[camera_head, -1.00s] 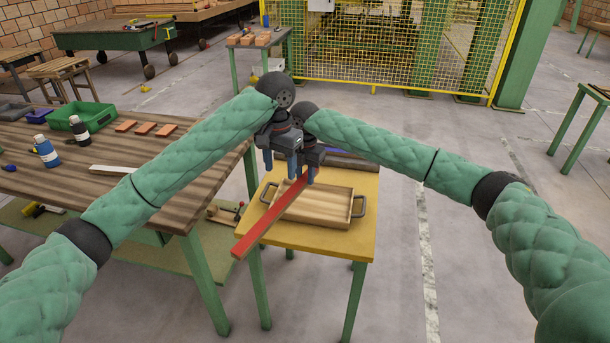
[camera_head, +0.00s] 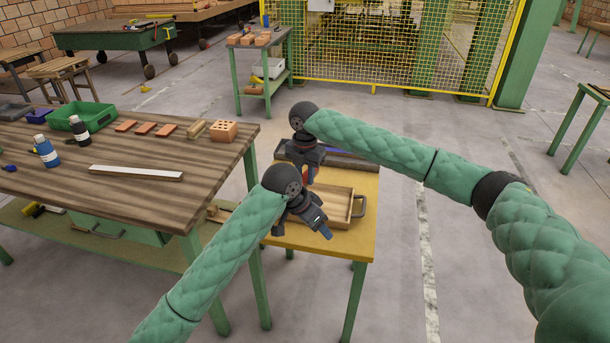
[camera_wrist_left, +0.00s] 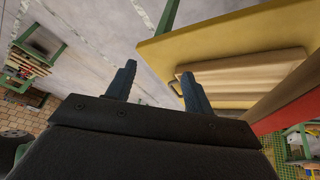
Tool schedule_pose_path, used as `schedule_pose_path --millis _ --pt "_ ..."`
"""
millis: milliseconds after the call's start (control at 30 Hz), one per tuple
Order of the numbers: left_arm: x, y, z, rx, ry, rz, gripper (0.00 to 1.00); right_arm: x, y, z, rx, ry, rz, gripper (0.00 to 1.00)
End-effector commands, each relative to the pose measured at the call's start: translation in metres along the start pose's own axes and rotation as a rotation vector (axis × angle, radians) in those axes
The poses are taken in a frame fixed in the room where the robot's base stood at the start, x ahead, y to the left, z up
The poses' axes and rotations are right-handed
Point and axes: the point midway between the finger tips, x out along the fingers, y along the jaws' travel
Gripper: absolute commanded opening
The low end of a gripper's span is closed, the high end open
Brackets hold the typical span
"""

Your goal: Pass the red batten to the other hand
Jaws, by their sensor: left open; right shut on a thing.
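The red batten (camera_head: 305,175) shows only as a small red patch at my right gripper in the head view; my left wrist and arm hide the rest. It also shows as a broad red strip at the right edge of the left wrist view (camera_wrist_left: 292,108). My right gripper (camera_head: 306,180) is shut on the batten above the back of the yellow table. My left gripper (camera_head: 302,230) is open, nearer than the right one, above the table's front left part. In the left wrist view its fingers (camera_wrist_left: 157,72) are apart with nothing between them.
A wooden tray (camera_head: 347,205) with dark handles stands on the yellow table (camera_head: 364,238), under the grippers. The workbench (camera_head: 110,200) at the left holds a pale strip (camera_head: 136,172), bottles, a green bin (camera_head: 84,115) and bricks.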

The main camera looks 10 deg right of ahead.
Motion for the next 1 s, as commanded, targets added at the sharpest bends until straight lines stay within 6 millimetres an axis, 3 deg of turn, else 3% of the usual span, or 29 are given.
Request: schedule_pose_path --millis 367,533,667,1000 --pt "0.057 0.021 0.050 -0.010 0.163 -0.009 0.52 0.000 0.000 0.000 0.000 0.000 0.000 0.01" --pt "0.083 0.022 0.086 -0.062 0.198 -0.038 0.52 0.000 0.000 0.000 0.000 0.000 0.000 0.01" --pt "0.111 0.017 0.129 -0.162 0.184 -0.061 0.52 0.000 0.000 0.000 0.000 0.000 0.000 0.01" --pt "0.179 0.017 0.263 -0.439 0.095 -0.132 0.52 0.000 0.000 0.000 0.000 0.000 0.000 0.01"
